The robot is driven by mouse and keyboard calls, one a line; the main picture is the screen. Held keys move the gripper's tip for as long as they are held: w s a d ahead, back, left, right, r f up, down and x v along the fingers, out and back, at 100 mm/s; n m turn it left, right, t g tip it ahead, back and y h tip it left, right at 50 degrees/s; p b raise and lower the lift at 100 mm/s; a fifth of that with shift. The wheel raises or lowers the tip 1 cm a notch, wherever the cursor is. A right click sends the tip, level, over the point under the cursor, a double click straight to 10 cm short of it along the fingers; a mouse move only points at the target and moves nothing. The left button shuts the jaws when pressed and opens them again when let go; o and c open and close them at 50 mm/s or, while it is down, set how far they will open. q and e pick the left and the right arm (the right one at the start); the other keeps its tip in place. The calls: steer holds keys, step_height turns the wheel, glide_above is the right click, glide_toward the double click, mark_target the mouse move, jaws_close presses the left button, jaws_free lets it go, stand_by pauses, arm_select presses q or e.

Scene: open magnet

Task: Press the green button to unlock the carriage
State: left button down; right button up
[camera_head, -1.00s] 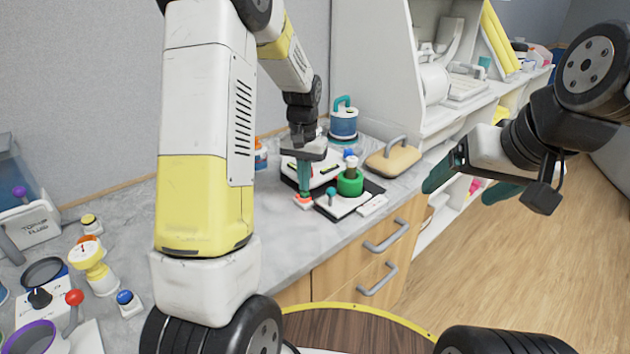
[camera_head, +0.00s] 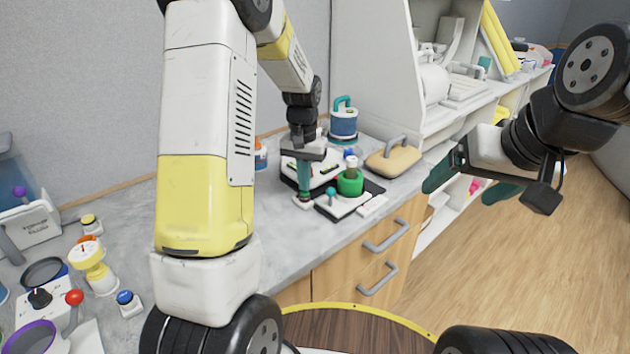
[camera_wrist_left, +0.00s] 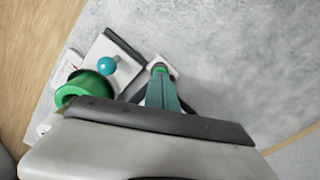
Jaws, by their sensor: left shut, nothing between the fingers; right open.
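My left gripper (camera_head: 303,195) is shut and empty, pointing down at a small white button base (camera_head: 301,204) on the counter. In the left wrist view its teal fingertips (camera_wrist_left: 160,78) are at the green button (camera_wrist_left: 159,67) and seem to touch it; the fingers hide part of it. Beside it, on the right in the head view, is a white and dark device with a green cylinder (camera_head: 350,185) and a teal knob (camera_head: 331,192). I cannot tell which part is the carriage. My right gripper (camera_head: 472,185) is open and empty, off the counter's right side.
A tan block with a grey handle (camera_head: 388,160) and a blue-white canister (camera_head: 343,125) stand behind the device. Drawers (camera_head: 372,250) are below the counter. Several knobs and buttons sit at the left. The counter's middle (camera_head: 290,240) is clear.

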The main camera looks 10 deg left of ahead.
arm_select(q)
steer(key=shift+r, duration=3.05)
steer(key=s+r+t+h, duration=0.1)
steer(key=s+r+t, duration=0.2)
steer(key=s+r, duration=0.7)
steer(key=s+d+r+n+t+h, duration=0.1)
steer(key=s+d+r+t, duration=0.1)
steer(key=s, duration=1.2)
steer(key=shift+s+r+t, duration=0.15)
steer(key=shift+r+t, duration=0.2)
steer(key=shift+t, duration=0.25)
